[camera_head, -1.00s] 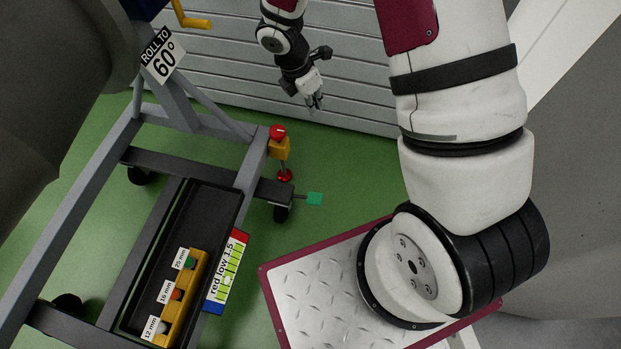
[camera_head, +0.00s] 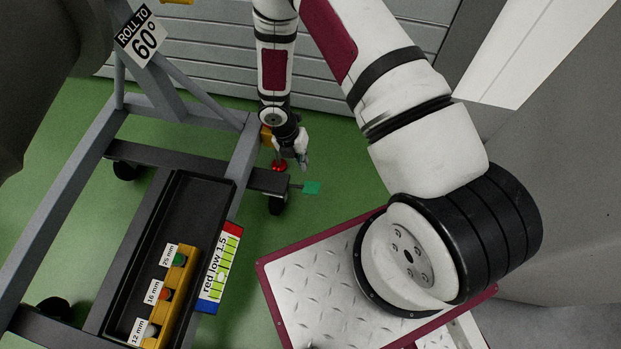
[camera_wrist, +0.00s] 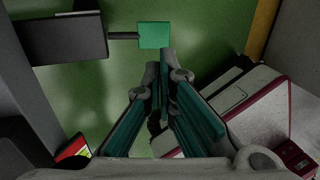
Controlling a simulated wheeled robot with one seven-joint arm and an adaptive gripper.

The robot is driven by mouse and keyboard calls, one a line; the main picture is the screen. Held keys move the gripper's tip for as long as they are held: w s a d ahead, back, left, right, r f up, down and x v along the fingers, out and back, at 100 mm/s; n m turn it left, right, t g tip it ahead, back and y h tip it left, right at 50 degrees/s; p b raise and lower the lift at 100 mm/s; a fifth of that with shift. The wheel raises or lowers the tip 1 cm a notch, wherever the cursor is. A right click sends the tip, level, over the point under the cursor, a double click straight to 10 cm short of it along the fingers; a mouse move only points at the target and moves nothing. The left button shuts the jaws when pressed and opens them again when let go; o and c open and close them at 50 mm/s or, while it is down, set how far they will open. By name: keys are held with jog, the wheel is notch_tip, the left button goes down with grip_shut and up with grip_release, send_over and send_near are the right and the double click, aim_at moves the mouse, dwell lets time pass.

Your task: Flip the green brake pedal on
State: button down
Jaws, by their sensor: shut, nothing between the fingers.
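The green brake pedal (camera_head: 312,187) is a small flat plate on a short stem at the right end of the stand's dark crossbar, beside a caster. In the wrist view the pedal (camera_wrist: 154,35) shows at the top middle, its stem running left to the dark bar. My gripper (camera_head: 304,163) is just above and slightly left of the pedal in the head view, pointing down. In the wrist view my gripper (camera_wrist: 162,62) has its fingertips together, just below the pedal in the picture, with nothing between them. I cannot tell whether the tips touch the pedal.
The grey wheeled stand (camera_head: 230,170) carries a black tray (camera_head: 203,190) with a yellow block (camera_head: 175,290) of coloured buttons. A red knob (camera_head: 279,167) is left of my gripper. Green floor (camera_head: 260,225) is free around the pedal. A grey slatted wall (camera_head: 345,60) stands behind.

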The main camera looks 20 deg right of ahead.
aim_at(316, 187)
jog(key=b+x, duration=0.5)
jog(key=x, duration=0.9)
jog(key=shift+s+d+f+t+y, duration=0.2)
jog(key=shift+f+t+y, duration=0.1)
jog(key=shift+f+y, duration=0.15)
dwell(0.3)
jog(key=shift+s+d+f+b, duration=0.2)
jog(key=shift+f+b, duration=0.1)
jog(key=shift+f, duration=0.2)
jog(key=shift+s+d+f+b, duration=0.1)
jog(key=shift+d+f+b, duration=0.15)
jog(key=shift+f, duration=0.3)
jog(key=shift+s+d+f+b, duration=0.1)
jog(key=shift+f+b, duration=0.25)
jog(key=shift+f, duration=0.9)
